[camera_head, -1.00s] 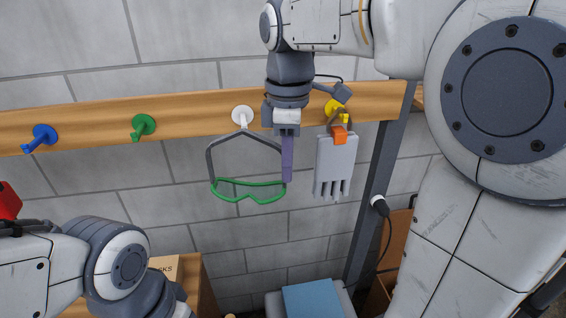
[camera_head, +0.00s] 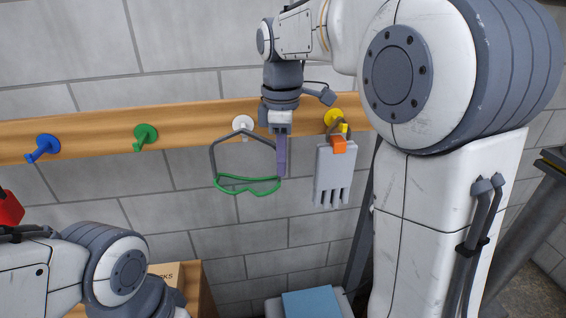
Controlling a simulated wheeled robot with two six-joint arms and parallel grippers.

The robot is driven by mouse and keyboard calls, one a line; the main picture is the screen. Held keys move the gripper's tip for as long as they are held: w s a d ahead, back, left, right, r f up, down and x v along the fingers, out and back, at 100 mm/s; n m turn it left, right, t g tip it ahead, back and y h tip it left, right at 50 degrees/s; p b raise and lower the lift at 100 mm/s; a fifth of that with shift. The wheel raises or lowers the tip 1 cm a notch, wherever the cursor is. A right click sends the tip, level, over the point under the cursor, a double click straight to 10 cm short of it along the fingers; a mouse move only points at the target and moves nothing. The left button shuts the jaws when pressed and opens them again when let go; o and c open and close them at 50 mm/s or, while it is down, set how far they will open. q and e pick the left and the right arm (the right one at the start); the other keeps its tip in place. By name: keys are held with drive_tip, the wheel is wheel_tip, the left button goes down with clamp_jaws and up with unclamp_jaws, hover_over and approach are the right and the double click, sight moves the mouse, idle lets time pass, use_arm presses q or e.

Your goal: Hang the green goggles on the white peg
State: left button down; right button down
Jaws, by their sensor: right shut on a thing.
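The green goggles (camera_head: 247,191) hang upright with their dark grey strap (camera_head: 213,158) forming a peaked loop above them. My right gripper (camera_head: 281,168) is shut on the right side of the strap, pointing down. The white peg (camera_head: 243,123) is on the wooden rail. The strap's peak overlaps the peg in the picture; I cannot tell whether it is over the peg or in front of it. My left arm shows at lower left, with its gripper out of view.
The wooden rail (camera_head: 200,119) also bears a blue peg (camera_head: 45,148), a green peg (camera_head: 145,136) and a yellow peg (camera_head: 333,118). A grey glove (camera_head: 334,174) with an orange clip hangs from the yellow peg, close right of my gripper. A box (camera_head: 165,272) and a blue-topped object (camera_head: 311,303) are below.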

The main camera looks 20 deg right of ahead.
drive_tip(key=shift+w+d+f+p, duration=0.15)
drive_tip(key=shift+w+f+p, duration=0.15)
drive_tip(key=shift+w, duration=0.45)
drive_tip(key=shift+w+d+f+p, duration=0.15)
drive_tip(key=shift+w+p, duration=0.15)
drive_tip(key=shift+w, duration=0.45)
drive_tip(key=shift+w+d+f+p, duration=0.15)
drive_tip(key=shift+w+f+p, duration=0.15)
drive_tip(key=shift+w, duration=0.45)
drive_tip(key=c, duration=0.9)
unclamp_jaws()
drive_tip(key=shift+r, duration=0.1)
